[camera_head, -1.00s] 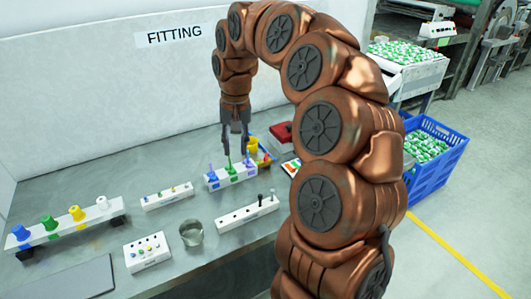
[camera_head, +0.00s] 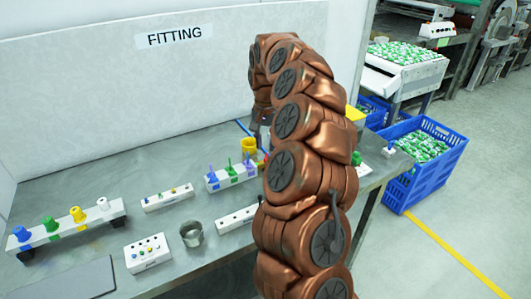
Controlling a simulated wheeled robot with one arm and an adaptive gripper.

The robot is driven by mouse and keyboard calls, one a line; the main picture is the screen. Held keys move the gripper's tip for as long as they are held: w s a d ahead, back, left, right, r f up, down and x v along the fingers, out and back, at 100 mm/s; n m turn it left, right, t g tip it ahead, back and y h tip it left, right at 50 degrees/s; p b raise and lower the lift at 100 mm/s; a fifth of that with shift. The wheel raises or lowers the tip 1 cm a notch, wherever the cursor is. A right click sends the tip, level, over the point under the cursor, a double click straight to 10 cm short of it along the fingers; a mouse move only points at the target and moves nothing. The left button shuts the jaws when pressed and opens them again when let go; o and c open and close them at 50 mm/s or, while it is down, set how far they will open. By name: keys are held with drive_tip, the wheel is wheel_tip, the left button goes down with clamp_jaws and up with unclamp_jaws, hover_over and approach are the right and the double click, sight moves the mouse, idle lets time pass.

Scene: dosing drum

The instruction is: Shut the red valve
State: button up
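I cannot make out a red valve for certain; my arm covers the right part of the bench, where a red box stood in the earlier picture. A small red patch (camera_head: 261,162) shows at the arm's left edge, too small to identify. My gripper (camera_head: 262,125) is mostly hidden behind my copper-coloured arm at the back of the bench. Only a bit of grey shows there, and its fingertips and anything between them are out of sight.
A white block with blue, green and purple pegs (camera_head: 232,175) stands left of my arm, near a yellow cup (camera_head: 249,146). A metal cup (camera_head: 191,233) and a rack of coloured valves (camera_head: 65,226) are further left. A blue crate (camera_head: 425,165) stands on the floor at right.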

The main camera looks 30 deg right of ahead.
sight(266, 156)
drive_tip(key=shift+f+p, duration=0.4)
drive_tip(key=shift+f, duration=2)
drive_tip(key=shift+c, duration=0.3)
clamp_jaws()
